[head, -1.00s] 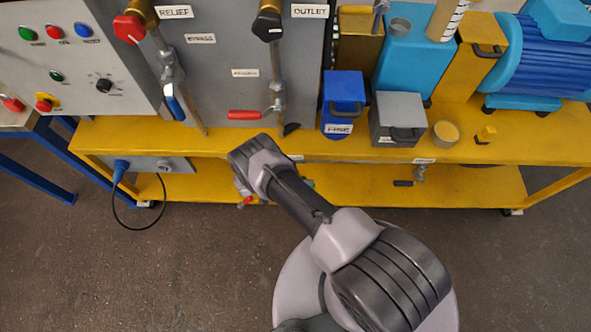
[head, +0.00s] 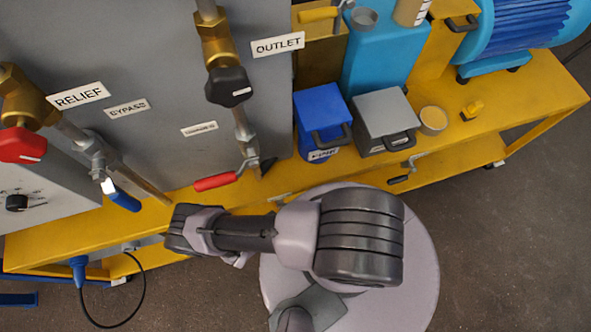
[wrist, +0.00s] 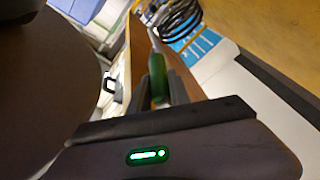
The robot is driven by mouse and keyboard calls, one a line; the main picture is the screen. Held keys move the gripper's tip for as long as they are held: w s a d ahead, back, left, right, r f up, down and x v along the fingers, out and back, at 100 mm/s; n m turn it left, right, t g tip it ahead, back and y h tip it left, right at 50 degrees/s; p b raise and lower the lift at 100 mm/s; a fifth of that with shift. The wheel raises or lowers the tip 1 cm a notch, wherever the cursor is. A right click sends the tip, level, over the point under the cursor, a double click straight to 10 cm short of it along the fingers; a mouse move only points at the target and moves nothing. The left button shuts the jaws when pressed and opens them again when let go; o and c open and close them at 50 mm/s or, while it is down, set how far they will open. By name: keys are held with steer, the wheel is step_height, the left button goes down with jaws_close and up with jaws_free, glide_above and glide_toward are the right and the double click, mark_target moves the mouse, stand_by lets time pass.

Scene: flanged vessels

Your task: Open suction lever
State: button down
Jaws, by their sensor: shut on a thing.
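A green lever handle (wrist: 157,76) shows in the wrist view, upright between the two fingers of my gripper (wrist: 160,98). My gripper is shut on this handle. In the head view my arm reaches low in front of the yellow bench and hides the handle and fingers. The valve body of the green lever and any suction label cannot be seen.
A red lever (head: 216,182) and a blue lever (head: 123,200) hang at the grey panel (head: 165,50), close above my arm. A blue box (head: 321,115) and a grey box (head: 385,115) stand on the yellow bench (head: 470,128). A cable (head: 143,285) hangs at lower left.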

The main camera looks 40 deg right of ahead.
steer(key=shift+s+r+h, duration=0.1)
steer(key=shift+r+h, duration=0.05)
steer(key=shift+h, duration=0.15)
stand_by(0.4)
steer(key=c, duration=1.2)
jaws_free()
